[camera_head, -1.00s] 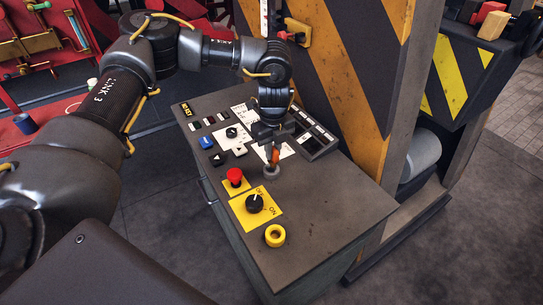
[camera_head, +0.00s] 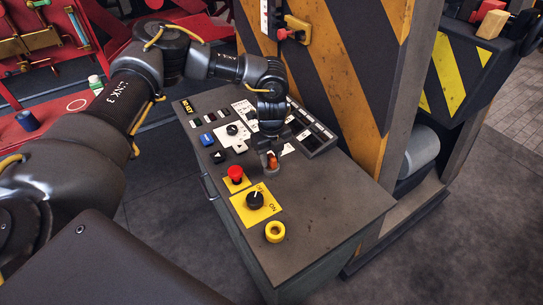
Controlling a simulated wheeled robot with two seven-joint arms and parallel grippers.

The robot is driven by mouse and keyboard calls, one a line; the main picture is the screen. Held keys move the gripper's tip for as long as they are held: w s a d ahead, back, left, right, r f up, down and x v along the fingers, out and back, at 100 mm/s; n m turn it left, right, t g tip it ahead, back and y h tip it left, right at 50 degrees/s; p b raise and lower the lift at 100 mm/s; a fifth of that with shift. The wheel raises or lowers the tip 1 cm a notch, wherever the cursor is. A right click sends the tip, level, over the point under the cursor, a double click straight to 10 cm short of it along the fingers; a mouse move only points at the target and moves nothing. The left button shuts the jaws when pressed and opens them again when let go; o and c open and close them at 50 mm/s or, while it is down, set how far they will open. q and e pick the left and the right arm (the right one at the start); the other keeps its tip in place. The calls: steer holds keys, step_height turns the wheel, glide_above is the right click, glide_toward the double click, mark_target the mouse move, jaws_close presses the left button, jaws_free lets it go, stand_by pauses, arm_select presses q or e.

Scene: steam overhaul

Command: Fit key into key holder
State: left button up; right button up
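A small orange key (camera_head: 272,161) is at the tip of my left gripper (camera_head: 271,153), low over the console. The fingers appear shut on it, though they are small and dark here. A grey round fitting (camera_head: 271,171), which looks like the key holder, is directly under the key. The key's lower end meets or overlaps it in the picture; I cannot tell how far in it sits. My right gripper is not in view.
The grey console (camera_head: 325,215) carries a red button (camera_head: 236,173), a black knob on a yellow plate (camera_head: 254,201) and a yellow ring (camera_head: 275,231) nearby. A striped post (camera_head: 345,75) rises close behind. The console's near right top is bare.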

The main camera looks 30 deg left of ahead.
mark_target(271, 156)
arm_select(q)
steer(key=shift+r, duration=0.5)
step_height(271, 156, up, 12)
steer(key=b, duration=0.3)
steer(key=shift+f, duration=0.1)
